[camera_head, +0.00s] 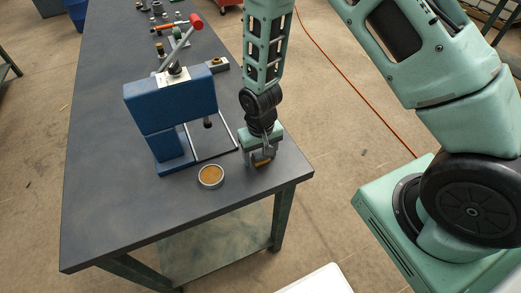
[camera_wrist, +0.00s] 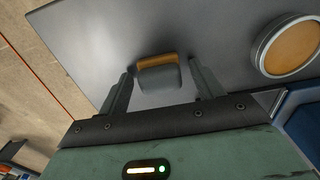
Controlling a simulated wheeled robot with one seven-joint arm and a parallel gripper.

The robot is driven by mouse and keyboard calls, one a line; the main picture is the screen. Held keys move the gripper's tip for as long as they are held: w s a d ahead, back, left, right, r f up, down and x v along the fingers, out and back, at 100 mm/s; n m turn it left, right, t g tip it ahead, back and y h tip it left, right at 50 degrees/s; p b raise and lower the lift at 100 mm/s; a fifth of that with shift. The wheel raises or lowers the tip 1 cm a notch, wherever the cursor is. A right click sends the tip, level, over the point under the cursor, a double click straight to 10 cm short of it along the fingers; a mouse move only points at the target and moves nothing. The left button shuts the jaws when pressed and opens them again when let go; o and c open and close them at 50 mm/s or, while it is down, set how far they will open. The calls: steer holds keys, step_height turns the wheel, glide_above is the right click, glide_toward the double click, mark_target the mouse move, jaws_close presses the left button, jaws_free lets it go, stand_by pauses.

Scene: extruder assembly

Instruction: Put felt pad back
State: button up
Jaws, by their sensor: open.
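A small block with a grey body and an orange-brown felt-like edge, seemingly the felt pad (camera_wrist: 158,62), is on the dark tabletop in the wrist view. In the head view the pad (camera_head: 261,161) shows as a small brown patch under my gripper, near the table's right front corner. My gripper (camera_head: 263,154) points down there. In the wrist view its two fingers stand apart on either side of the pad, with gaps. A round metal tin (camera_head: 211,185) with an orange-brown filling sits to the left. The tin (camera_wrist: 257,52) is at the right in the wrist view.
A blue press (camera_head: 150,107) with a red-handled lever stands left of my gripper, behind the tin. Small metal parts (camera_head: 157,17) lie at the table's far end. The table's (camera_head: 130,225) front left area is clear. Its right edge is close to my gripper.

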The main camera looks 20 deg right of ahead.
mark_target(260, 153)
step_height(260, 153, up, 12)
steer(key=b, duration=0.2)
steer(key=s+a+r+n, duration=0.3)
steer(key=s+r, duration=0.3)
steer(key=s, duration=0.4)
steer(key=s+a+r+n, duration=0.3)
steer(key=s+r, duration=0.3)
steer(key=s, duration=0.4)
steer(key=shift+a+r+n+y, duration=0.15)
steer(key=shift+r+n+y, duration=0.15)
steer(key=shift+n, duration=0.6)
